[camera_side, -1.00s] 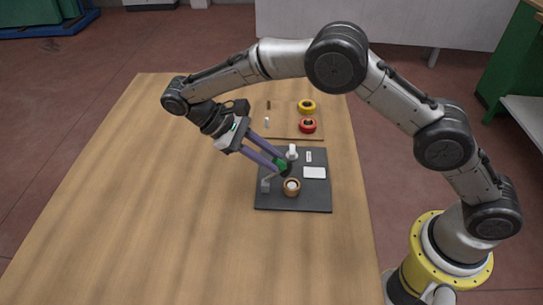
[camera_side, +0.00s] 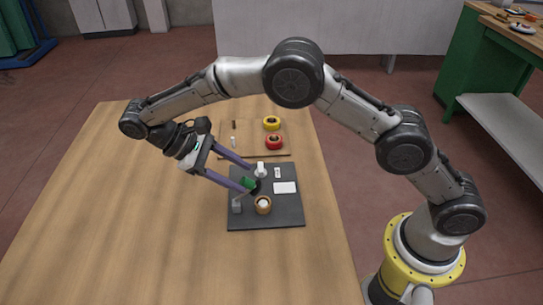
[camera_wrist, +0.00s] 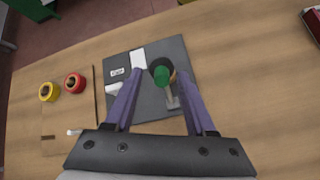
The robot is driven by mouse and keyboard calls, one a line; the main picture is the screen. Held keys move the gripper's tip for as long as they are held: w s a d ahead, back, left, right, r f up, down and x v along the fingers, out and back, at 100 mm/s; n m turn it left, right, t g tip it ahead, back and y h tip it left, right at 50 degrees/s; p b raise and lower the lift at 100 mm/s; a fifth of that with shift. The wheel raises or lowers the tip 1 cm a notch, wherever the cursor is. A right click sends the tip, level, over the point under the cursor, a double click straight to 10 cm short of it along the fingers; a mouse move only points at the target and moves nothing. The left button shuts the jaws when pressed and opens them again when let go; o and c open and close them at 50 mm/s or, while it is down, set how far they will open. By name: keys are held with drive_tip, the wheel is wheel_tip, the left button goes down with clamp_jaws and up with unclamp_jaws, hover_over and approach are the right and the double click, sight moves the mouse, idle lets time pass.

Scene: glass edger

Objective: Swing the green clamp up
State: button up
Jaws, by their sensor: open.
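The green clamp (camera_side: 249,184) stands over the left part of the dark board (camera_side: 290,215), with a grey metal arm and foot (camera_side: 237,205). In the wrist view its green end (camera_wrist: 161,77) shows between my fingers, over a round dark part. My gripper (camera_side: 247,179) is open, its two purple fingers on either side of the green end. In the wrist view my gripper (camera_wrist: 160,78) shows a gap on both sides of it; contact cannot be seen.
A white knob-like part (camera_side: 261,170), a small label (camera_side: 278,172) and a white plate (camera_side: 285,188) are on the board. Behind it, a wooden tray (camera_side: 251,146) holds a yellow roll (camera_side: 272,124) and a red roll (camera_side: 274,142). The table's left side is clear.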

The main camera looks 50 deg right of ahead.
drive_tip(key=s+d+r, duration=0.2)
drive_tip(key=s+r, duration=0.4)
drive_tip(key=s+d+r, duration=0.3)
drive_tip(key=s+r, duration=0.3)
drive_tip(key=s, duration=0.1)
drive_tip(key=shift+d, duration=0.35)
